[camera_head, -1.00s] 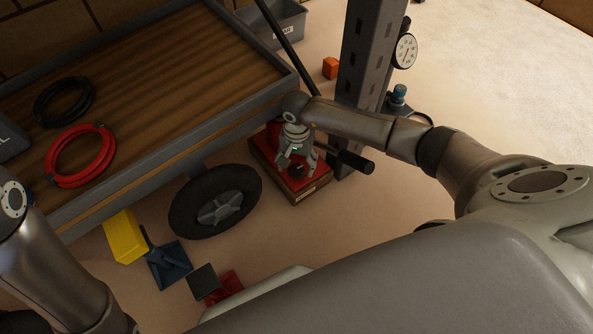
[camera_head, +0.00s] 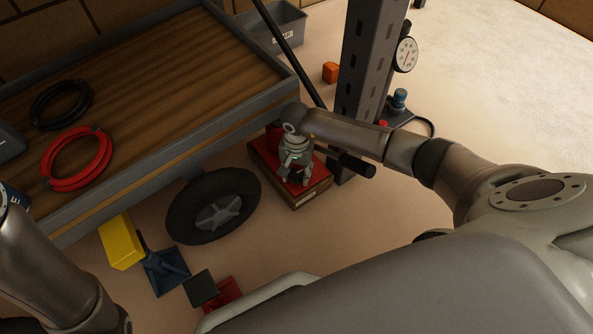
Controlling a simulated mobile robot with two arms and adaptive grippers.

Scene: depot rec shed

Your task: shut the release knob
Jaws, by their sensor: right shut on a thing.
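My right gripper (camera_head: 294,174) points down over a red-topped block with wooden sides (camera_head: 262,154) beside the cart. Its fingers are shut on a small dark piece at the block's top, which looks like the release knob (camera_head: 296,173). The fingers and wrist cover most of it, so its turn position cannot be seen. A black cylindrical handle (camera_head: 356,166) sticks out to the right just beyond the gripper. My left gripper is out of view; only part of the left arm shows at lower left.
The wood-decked cart (camera_head: 170,75) with its black wheel (camera_head: 214,207) stands close left of the block. A steel post (camera_head: 368,65) with a dial gauge (camera_head: 405,54) rises behind. Yellow (camera_head: 121,241) and blue (camera_head: 166,270) pieces lie on the floor.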

